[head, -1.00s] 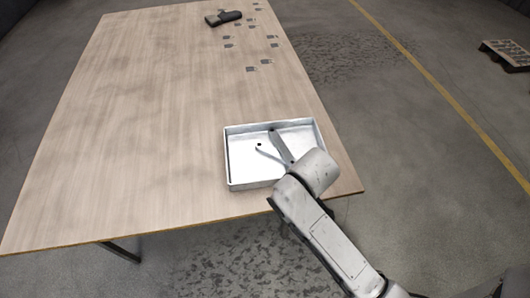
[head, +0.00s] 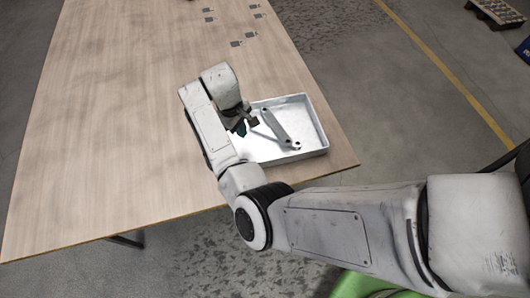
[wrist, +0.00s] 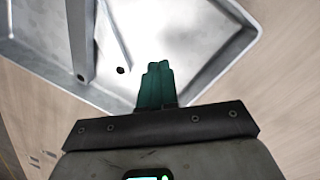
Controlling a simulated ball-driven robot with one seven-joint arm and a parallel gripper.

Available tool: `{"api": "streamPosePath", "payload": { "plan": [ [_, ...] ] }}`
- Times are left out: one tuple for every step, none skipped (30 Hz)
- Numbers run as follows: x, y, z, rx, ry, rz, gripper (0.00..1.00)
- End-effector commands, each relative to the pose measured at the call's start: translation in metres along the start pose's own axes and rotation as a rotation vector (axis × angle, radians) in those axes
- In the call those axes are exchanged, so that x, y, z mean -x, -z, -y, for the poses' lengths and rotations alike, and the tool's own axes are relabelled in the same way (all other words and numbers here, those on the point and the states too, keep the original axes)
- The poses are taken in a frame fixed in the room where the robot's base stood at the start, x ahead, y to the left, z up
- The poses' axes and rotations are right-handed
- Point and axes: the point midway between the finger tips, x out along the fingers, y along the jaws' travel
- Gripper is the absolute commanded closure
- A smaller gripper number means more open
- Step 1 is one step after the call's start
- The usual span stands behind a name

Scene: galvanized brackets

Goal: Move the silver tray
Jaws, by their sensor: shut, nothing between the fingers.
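The silver tray (head: 311,151) is a shallow metal box with raised walls, near the table's front right corner in the head view. It also shows in the wrist view (wrist: 222,62). A long grey bracket (head: 279,128) with holes lies in it; part of it shows in the wrist view (wrist: 80,35). My gripper (head: 243,127) is at the tray's left side, pointing down, and covers part of that side. In the wrist view my green fingertips (wrist: 157,80) are together and empty, over the tray's edge area. I cannot tell whether they touch it.
The wooden table (head: 110,120) is clear to the left of the tray. Several small grey plates (head: 236,43) lie toward its far end. A pallet (head: 497,13) stands on the floor at the far right, beyond a yellow line (head: 440,67).

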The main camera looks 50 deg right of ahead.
Motion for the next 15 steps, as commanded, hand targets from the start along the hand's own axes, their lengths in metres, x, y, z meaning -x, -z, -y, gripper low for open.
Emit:
{"api": "streamPosePath", "payload": {
  "plan": [
    [0.000, 0.007, 0.015, 0.029, 0.029, 0.015, 1.00],
    [0.000, 0.009, 0.021, 0.042, 0.041, 0.024, 1.00],
    [-0.001, 0.011, 0.027, 0.056, 0.053, 0.033, 1.00],
    [-0.001, 0.013, 0.030, 0.064, 0.060, 0.037, 1.00],
    [-0.001, 0.013, 0.033, 0.071, 0.066, 0.042, 1.00],
    [-0.001, 0.013, 0.036, 0.077, 0.071, 0.045, 1.00],
    [-0.001, 0.012, 0.037, 0.080, 0.073, 0.046, 1.00],
    [-0.002, 0.010, 0.037, 0.081, 0.073, 0.048, 1.00],
    [-0.002, 0.006, 0.037, 0.081, 0.073, 0.048, 1.00],
    [-0.001, 0.003, 0.036, 0.080, 0.072, 0.048, 1.00],
    [-0.001, -0.001, 0.036, 0.079, 0.072, 0.048, 1.00],
    [-0.002, -0.007, 0.035, 0.080, 0.071, 0.048, 1.00],
    [-0.002, -0.012, 0.034, 0.079, 0.070, 0.048, 1.00],
    [-0.002, -0.017, 0.035, 0.080, 0.070, 0.048, 1.00],
    [-0.003, -0.025, 0.034, 0.079, 0.070, 0.049, 1.00]
  ]
}}
